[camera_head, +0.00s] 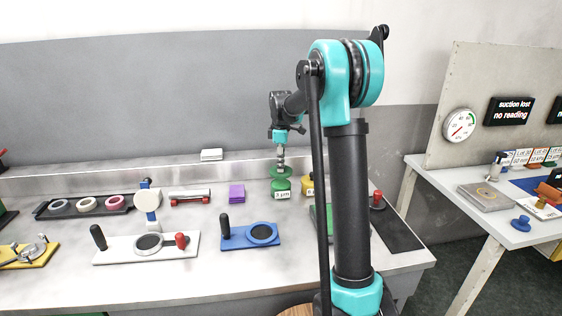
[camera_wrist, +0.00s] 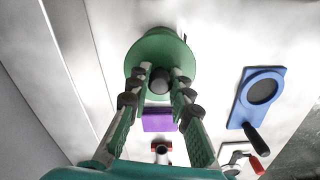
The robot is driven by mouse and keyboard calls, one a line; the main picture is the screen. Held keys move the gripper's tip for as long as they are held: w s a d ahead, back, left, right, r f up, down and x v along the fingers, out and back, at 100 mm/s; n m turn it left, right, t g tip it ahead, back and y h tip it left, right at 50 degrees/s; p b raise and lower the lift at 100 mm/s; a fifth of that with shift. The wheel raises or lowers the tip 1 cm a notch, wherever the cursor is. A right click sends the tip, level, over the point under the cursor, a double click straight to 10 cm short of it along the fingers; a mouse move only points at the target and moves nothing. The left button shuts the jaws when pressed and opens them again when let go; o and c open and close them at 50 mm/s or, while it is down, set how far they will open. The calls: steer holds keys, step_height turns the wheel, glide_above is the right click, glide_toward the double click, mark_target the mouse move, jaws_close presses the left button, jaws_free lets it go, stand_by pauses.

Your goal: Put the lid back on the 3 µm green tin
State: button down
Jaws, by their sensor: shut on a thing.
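The green tin (camera_head: 282,192) with a white "3 µm" label stands on the bench toward the back. My gripper (camera_head: 281,155) is above it, shut on the knob of the green lid (camera_head: 281,171). The lid looks roughly level and sits right over the tin; whether it touches the rim cannot be told. In the wrist view, my gripper (camera_wrist: 160,78) has its fingers on either side of the dark knob, and the green lid (camera_wrist: 146,54) hides most of the tin below.
A yellow tin (camera_head: 307,188) stands just right of the green one, partly behind my arm. A purple block (camera_head: 237,193) lies to the left. A blue plate with a black handle (camera_head: 235,237) lies in front. Bare bench lies between them.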

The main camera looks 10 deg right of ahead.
steer(key=shift+f, duration=2.3)
steer(key=shift+f, duration=0.15)
stand_by(0.3)
steer(key=c, duration=0.8)
jaws_free()
steer(key=shift+r, duration=3.5)
steer(key=shift+c, duration=0.6)
jaws_close()
